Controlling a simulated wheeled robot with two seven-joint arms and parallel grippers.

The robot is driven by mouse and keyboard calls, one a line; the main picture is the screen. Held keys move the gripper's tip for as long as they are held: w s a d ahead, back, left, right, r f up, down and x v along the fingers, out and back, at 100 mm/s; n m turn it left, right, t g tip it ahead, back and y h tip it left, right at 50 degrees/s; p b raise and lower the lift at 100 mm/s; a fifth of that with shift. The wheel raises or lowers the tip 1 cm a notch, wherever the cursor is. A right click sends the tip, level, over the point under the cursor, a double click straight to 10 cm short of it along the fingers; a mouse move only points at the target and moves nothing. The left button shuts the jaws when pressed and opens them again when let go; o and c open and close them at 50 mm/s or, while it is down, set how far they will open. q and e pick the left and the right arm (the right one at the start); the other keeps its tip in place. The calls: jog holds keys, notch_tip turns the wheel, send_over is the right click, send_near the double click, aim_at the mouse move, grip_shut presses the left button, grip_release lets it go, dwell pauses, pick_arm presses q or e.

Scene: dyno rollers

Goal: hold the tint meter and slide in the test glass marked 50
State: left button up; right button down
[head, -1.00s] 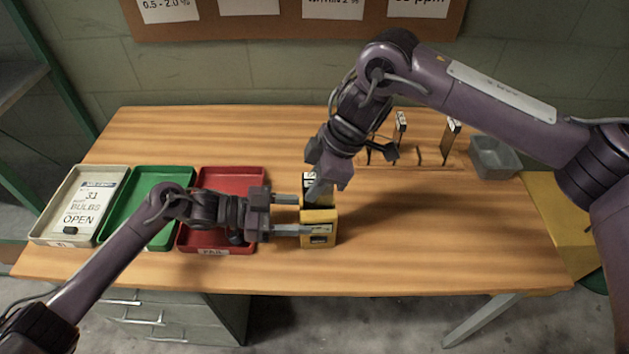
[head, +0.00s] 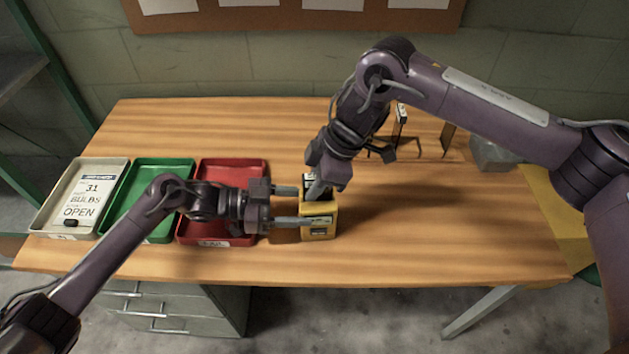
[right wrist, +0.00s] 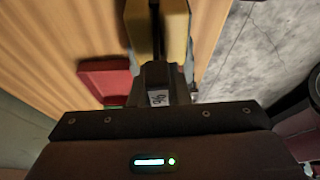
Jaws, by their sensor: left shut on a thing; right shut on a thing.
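The yellow tint meter (head: 319,222) is at the front middle of the table. My left gripper (head: 288,206) is shut on it from the left. My right gripper (head: 319,188) is above the meter, shut on a dark test glass (head: 309,184) with a white label. In the right wrist view the label (right wrist: 158,98) shows between the fingers; its number is too small to read surely. The meter's dark slot (right wrist: 156,30) lies in line with the glass there. The gripper hides the glass's lower end, so I cannot tell how far it is in the slot.
A red tray (head: 208,238), a green tray (head: 158,236) and a pale tray (head: 50,226) with a card stand at left. A rack with other glasses (head: 400,117) and a grey bin (head: 492,155) stand at back right. The front right table is clear.

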jog(key=shift+f, duration=0.55)
dwell(0.4)
jog(key=c, duration=1.3)
grip_release()
jog(key=v, duration=1.2)
pick_arm(q)
jog(key=o, duration=0.9)
